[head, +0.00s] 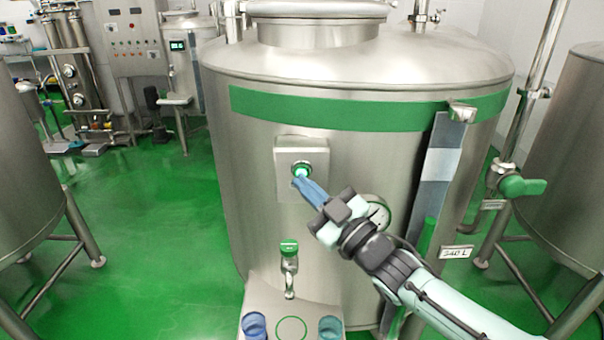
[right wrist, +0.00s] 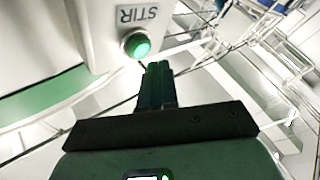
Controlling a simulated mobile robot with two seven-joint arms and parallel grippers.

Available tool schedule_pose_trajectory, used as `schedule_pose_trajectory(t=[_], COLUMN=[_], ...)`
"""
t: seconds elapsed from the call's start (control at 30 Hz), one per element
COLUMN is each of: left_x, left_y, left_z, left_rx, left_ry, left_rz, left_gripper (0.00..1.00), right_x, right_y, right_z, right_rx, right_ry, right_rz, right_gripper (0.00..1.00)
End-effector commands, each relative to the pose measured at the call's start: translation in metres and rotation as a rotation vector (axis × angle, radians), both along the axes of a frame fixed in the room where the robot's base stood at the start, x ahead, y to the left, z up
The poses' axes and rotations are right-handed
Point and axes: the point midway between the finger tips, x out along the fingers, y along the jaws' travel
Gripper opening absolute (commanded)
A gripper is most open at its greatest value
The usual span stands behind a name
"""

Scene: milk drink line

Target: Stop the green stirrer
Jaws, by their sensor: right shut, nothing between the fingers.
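The tank with the green band (head: 330,108) stands in the middle of the head view. A steel box (head: 287,160) on its front carries a round button (head: 302,167) with a lit green ring. In the right wrist view the button (right wrist: 136,44) glows green beside a label reading STIR (right wrist: 138,14). My right gripper (head: 299,175) is shut and empty, its fingertips right at the button in the head view. In the right wrist view the fingertips (right wrist: 156,68) are just by the button; I cannot tell whether they touch. My left gripper is not in view.
Below the box is a tap with a green top (head: 289,248) over a steel shelf (head: 262,290) with two blue cups. A gauge (head: 378,214) sits behind my right gripper. Other tanks stand left and right. The green floor (head: 160,215) at left is clear.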

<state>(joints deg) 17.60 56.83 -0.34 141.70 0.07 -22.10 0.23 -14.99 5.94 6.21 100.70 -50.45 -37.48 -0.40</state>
Motion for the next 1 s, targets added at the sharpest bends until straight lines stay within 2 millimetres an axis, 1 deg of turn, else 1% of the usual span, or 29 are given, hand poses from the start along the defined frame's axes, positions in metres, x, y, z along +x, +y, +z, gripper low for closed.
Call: schedule_pose_trajectory(t=[0.5,0.8,1.0], left_x=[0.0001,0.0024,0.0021], left_y=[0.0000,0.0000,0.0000], left_z=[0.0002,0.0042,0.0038], left_rx=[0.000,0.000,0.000], left_ry=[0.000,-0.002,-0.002], left_rz=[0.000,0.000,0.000], left_gripper=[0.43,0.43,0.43], right_x=[0.0004,0.0093,0.0092], right_y=[0.0000,-0.0001,-0.0002], right_z=[0.0000,0.0004,0.0000], right_rx=[0.000,0.001,0.000], right_ry=[0.000,0.000,0.000], right_rz=[0.000,-0.001,0.000], right_gripper=[0.00,0.00,0.00])
